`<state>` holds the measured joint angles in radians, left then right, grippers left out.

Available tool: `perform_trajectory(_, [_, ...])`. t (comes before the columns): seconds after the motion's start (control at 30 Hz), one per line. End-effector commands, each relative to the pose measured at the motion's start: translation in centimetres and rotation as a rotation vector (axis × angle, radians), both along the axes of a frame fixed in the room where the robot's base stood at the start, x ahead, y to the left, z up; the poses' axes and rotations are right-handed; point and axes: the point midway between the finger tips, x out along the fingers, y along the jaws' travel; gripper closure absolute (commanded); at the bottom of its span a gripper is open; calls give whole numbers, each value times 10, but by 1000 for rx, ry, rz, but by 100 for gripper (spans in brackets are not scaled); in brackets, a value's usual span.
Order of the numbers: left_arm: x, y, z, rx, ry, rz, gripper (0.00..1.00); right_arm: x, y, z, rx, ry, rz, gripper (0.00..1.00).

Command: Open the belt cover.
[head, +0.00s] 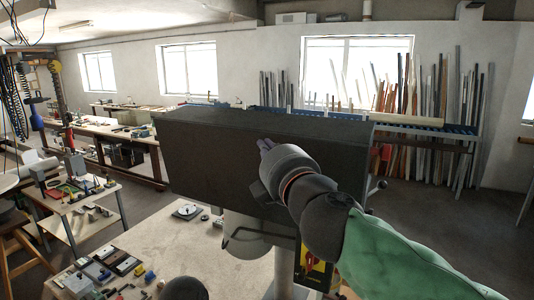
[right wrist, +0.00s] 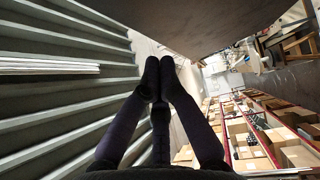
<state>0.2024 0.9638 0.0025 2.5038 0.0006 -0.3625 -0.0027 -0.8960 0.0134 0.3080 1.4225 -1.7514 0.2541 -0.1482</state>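The belt cover (head: 215,150) is a large dark grey box on top of a machine in the middle of the head view. It looks closed. My right gripper (head: 265,145) is in front of its near face, fingers pointing up and left; I cannot tell whether it touches the cover. In the right wrist view the fingers of this gripper (right wrist: 159,72) come together at the tips with nothing between them. A dark surface, probably the cover (right wrist: 190,22), fills the top of that view.
Below the cover is a workbench (head: 150,238) with small parts and a round dial (head: 187,211). A yellow and red switch (head: 316,268) sits on the machine. Long profiles (head: 400,90) lean in a rack behind. A side table (head: 70,200) stands at left.

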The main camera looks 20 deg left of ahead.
Motion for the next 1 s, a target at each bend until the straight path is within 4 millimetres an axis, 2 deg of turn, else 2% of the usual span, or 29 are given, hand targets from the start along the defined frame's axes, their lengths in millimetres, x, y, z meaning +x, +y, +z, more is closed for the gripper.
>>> perform_trajectory(0.1, [0,0,5,0,0,0,100,13,-1,1,-2,2,-1,100])
perform_trajectory(0.2, [0,0,6,0,-1,0,100,17,-2,2,-2,1,1,100])
perform_trajectory(0.67, [0,0,8,0,-1,0,100,20,-2,3,-2,4,2,100])
perform_trajectory(1.0, [0,0,43,0,-1,0,100,33,-4,18,7,61,0,100])
